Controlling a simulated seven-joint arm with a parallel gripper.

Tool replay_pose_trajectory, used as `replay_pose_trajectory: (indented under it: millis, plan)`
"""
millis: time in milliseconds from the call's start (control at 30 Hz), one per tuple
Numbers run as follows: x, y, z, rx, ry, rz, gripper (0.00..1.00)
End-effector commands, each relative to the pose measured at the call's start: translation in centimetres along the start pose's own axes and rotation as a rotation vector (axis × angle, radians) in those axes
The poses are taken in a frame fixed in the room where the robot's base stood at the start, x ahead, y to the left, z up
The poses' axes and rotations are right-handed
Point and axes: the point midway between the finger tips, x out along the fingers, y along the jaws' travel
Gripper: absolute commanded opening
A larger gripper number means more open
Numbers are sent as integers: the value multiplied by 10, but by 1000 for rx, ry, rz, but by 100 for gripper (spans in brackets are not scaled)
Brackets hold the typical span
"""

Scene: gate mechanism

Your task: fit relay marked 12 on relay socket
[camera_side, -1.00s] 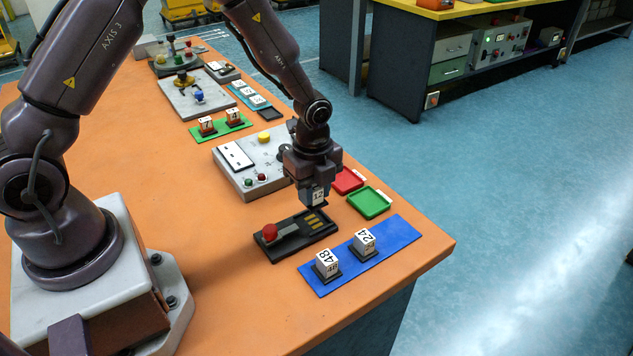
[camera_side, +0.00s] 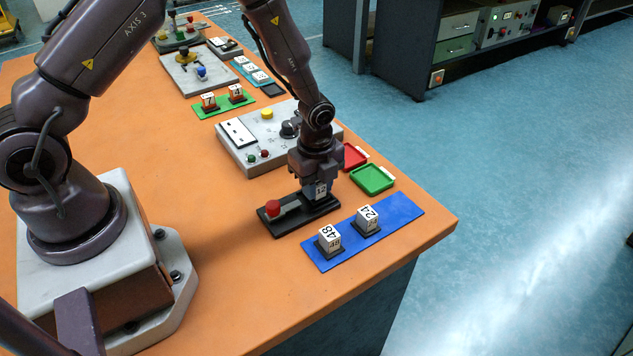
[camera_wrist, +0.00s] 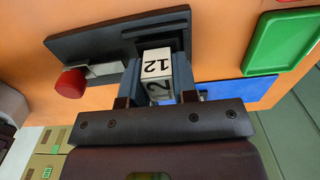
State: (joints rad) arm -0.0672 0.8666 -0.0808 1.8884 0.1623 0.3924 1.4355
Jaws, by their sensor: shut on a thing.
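The relay marked 12 (camera_side: 321,190) is a white block held upright between the fingers of my gripper (camera_side: 319,188). The relay is over the right part of the socket, very low. Its underside is hidden, so I cannot tell whether it is seated. The socket (camera_wrist: 90,42) also shows in the wrist view.
Relays marked 48 (camera_side: 329,241) and 24 (camera_side: 367,218) stand on a blue mat (camera_side: 405,208) in front. A green tray (camera_side: 373,178) and a red tray (camera_side: 354,156) lie to the right. A grey control panel (camera_side: 250,155) stands behind the socket.

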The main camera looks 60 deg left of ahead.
Motion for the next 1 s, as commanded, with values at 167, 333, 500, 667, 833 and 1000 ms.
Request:
replay_pose_trajectory:
  millis: [167, 333, 500, 667, 833, 1000]
  plan:
    - [0, 0, 0, 0, 0, 0, 3]
    - [0, 0, 0, 1, 0, 0, 3]
    - [1, 0, 0, 0, 0, 1, 3]
    - [3, 0, 0, 0, 0, 1, 3]
    - [3, 0, 0, 0, 0, 0, 3]
    - [3, 0, 0, 0, 0, 0, 55]
